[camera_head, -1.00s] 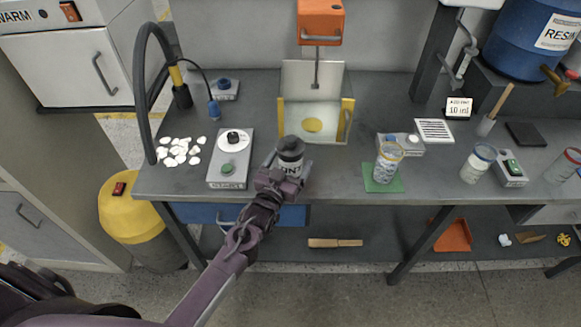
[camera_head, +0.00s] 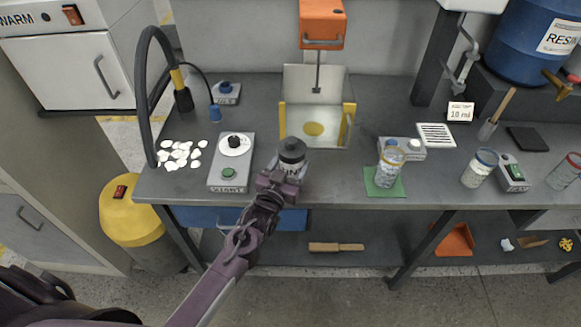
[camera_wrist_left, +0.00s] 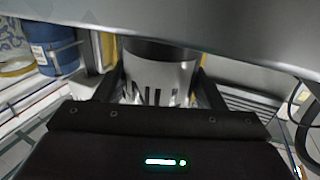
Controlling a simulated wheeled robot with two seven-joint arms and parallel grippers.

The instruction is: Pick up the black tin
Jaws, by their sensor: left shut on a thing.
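The black tin (camera_head: 291,153) has a dark lid and a pale label with dark lettering. It is near the front edge of the workbench, in front of the orange press. My left gripper (camera_head: 285,178) is shut on it from the front. In the left wrist view the tin's pale label (camera_wrist_left: 160,78) shows between the two dark fingers (camera_wrist_left: 158,88). The tin looks upright. I cannot tell whether its base touches the bench. My right gripper is not in view.
The orange press (camera_head: 321,24) with yellow side guards stands behind the tin. A START box (camera_head: 229,173) is to the left, with white pieces (camera_head: 178,154) beyond it. A jar (camera_head: 390,165) stands on a green mat (camera_head: 384,190) to the right. Bench (camera_head: 340,178) is clear between.

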